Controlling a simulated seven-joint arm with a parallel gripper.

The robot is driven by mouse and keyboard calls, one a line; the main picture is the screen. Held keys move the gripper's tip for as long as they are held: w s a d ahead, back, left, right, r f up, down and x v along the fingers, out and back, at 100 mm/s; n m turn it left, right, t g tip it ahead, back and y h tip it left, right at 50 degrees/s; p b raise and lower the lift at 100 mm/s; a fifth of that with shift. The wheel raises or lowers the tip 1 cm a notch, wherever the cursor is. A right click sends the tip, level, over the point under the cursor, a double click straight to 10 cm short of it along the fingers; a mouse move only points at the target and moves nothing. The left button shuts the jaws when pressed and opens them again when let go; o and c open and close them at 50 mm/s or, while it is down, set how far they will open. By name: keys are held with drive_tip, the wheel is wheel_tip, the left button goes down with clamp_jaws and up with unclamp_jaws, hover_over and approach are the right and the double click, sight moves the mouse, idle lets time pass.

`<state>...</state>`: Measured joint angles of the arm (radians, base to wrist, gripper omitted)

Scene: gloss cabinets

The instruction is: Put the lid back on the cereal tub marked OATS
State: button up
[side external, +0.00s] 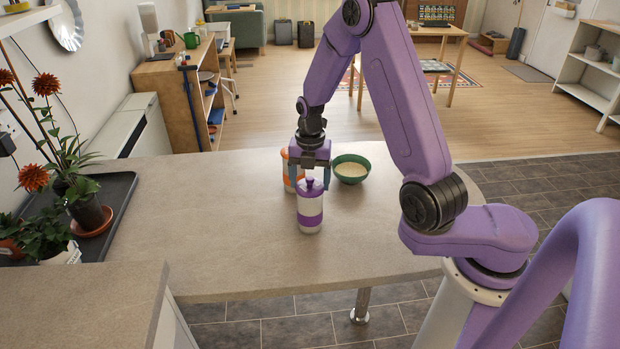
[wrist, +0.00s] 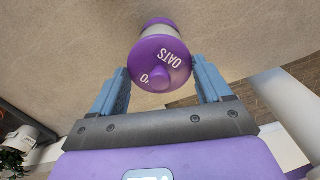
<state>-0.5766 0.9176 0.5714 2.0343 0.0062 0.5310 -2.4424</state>
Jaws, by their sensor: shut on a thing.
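A white tub with a purple band (side external: 310,207) stands upright on the counter in the side view. A purple lid with a knob (side external: 310,186) is at its top. The lid looks level and in line with the tub. I cannot tell whether it is fully seated.
An orange and white tub (side external: 288,172) stands just behind, partly hidden by my gripper. A green bowl (side external: 351,180) with pale contents is close by on the right. The counter (side external: 220,220) is clear in front and on the left. A dark tray with plants is at the far left.

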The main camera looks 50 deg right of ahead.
drive_tip(key=shift+f, duration=0.1)
idle(0.7)
drive_tip(key=o, duration=1)
drive_tip(key=shift+c, duration=0.2)
drive_tip(key=shift+r, duration=3.5)
clamp_jaws()
